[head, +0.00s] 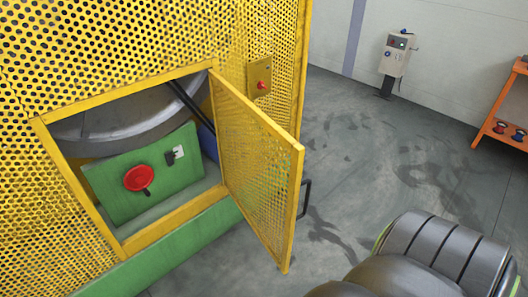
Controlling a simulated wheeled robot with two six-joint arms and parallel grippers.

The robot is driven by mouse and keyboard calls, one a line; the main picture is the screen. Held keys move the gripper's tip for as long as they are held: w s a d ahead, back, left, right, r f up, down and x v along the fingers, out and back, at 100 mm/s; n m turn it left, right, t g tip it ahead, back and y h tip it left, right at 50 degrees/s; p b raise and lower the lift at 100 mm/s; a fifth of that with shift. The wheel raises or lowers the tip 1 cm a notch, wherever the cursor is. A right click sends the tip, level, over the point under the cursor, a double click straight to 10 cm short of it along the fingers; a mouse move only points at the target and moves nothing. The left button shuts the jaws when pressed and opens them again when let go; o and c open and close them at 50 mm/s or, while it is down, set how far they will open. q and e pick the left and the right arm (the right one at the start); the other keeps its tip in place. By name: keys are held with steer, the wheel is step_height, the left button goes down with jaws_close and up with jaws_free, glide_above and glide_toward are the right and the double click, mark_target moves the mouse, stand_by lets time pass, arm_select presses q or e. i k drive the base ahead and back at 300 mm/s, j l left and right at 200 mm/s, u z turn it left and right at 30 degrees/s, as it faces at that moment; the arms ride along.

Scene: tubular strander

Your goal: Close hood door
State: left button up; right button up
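The hood door (262,172) is a yellow perforated panel in a yellow frame. It stands open in the head view, swung outward from the right side of the opening in the yellow hood (95,40). A black handle (305,198) sticks out from the door's outer right side. Through the opening I see a green panel (110,187) with a red handwheel (138,178). Part of my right arm shows at the lower right, apart from the door. Neither gripper's fingers are in view.
A red button on a yellow box (259,77) is on the hood beside the door. A grey control post (396,57) stands near the back wall. An orange shelf (507,98) is at the right edge. The grey floor between is clear.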

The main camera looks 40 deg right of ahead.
mark_target(285, 140)
steer(key=i+l, duration=0.1)
steer(key=l, duration=2.25)
steer(key=i, duration=0.05)
